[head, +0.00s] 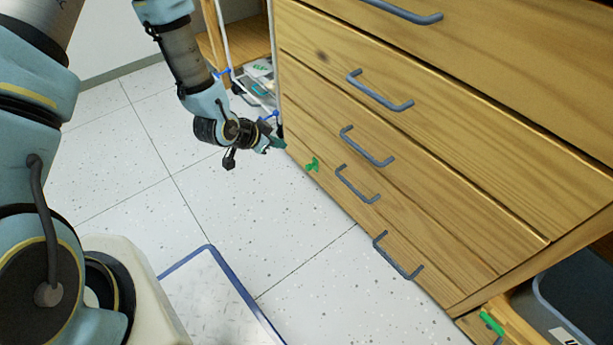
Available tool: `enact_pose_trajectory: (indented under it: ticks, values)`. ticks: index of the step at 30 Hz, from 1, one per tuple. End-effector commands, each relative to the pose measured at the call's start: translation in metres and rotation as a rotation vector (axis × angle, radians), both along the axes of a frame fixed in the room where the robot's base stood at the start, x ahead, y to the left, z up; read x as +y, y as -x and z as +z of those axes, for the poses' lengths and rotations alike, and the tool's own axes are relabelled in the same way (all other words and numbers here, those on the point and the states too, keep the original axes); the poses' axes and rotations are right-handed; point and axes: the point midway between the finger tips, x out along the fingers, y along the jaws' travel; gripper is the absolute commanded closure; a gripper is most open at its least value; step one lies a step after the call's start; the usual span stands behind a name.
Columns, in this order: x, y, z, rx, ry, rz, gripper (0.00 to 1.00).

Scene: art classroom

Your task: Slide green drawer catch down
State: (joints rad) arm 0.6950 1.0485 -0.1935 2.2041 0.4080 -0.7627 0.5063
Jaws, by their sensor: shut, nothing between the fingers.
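The green drawer catch (312,164) is a small green piece on the front of the wooden drawer cabinet, near the left end of a lower drawer. My gripper (279,145) is shut and empty. It appears up and to the left of the catch, close to the cabinet's left edge, with a visible gap between it and the catch. Whether the fingertips touch the cabinet cannot be told from this view.
The wooden cabinet (430,130) fills the right side, with several grey bar handles (357,185) sticking out. A shelf (235,35) with a white rack stands behind my gripper. A blue-edged panel (215,300) is at the bottom. Speckled floor (240,210) lies open left of the cabinet.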

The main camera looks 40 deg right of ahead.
Motion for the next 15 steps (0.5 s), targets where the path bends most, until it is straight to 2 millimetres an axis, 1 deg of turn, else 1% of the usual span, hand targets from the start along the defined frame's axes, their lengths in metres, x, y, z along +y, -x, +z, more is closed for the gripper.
enact_pose_trajectory:
  ticks: [1,4,8,15]
  values:
    - [-0.005,0.008,-0.017,-0.001,0.012,-0.02,1.0]
    - [-0.012,0.017,-0.027,-0.003,0.032,-0.044,1.0]
    - [-0.015,0.022,-0.03,-0.005,0.042,-0.057,1.0]
    - [-0.015,0.022,-0.029,-0.006,0.043,-0.057,1.0]
